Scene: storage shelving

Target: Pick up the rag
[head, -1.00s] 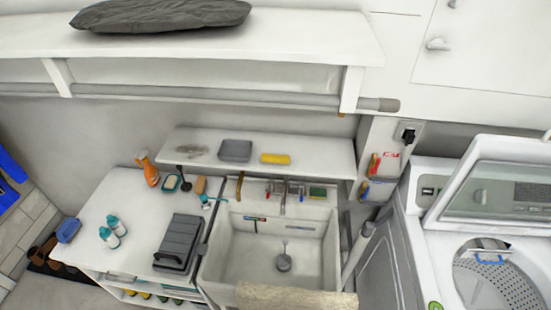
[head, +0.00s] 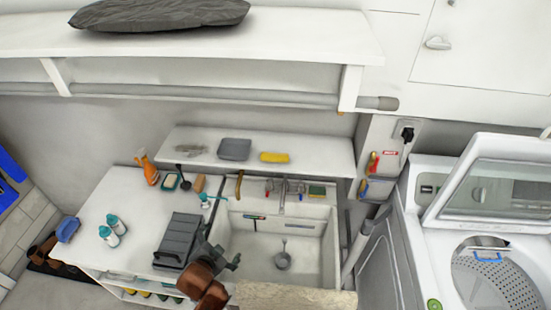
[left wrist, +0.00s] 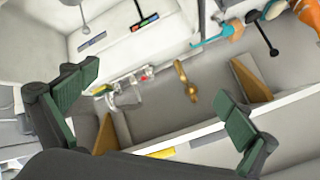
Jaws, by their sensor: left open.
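No single item is clearly the rag. A yellow folded piece (head: 274,157) lies on the white wall shelf above the sink, and a grey folded piece (head: 234,149) lies to its left. A beige cloth-like piece (head: 295,296) lies along the sink's front edge. My left gripper (head: 232,262) is over the sink's front left side, below and in front of the shelf. In the left wrist view its two green-padded fingers (left wrist: 157,87) are spread wide with nothing between them. A small yellow patch (left wrist: 160,153) shows beyond the shelf edge there. My right gripper is out of view.
The sink (head: 330,240) has a faucet (head: 284,190) at its back. The white counter (head: 120,190) at left bears a dark grey case (head: 180,240), white-and-teal bottles (head: 112,228) and an orange spray bottle (head: 147,168). An open washing machine (head: 490,220) stands at right.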

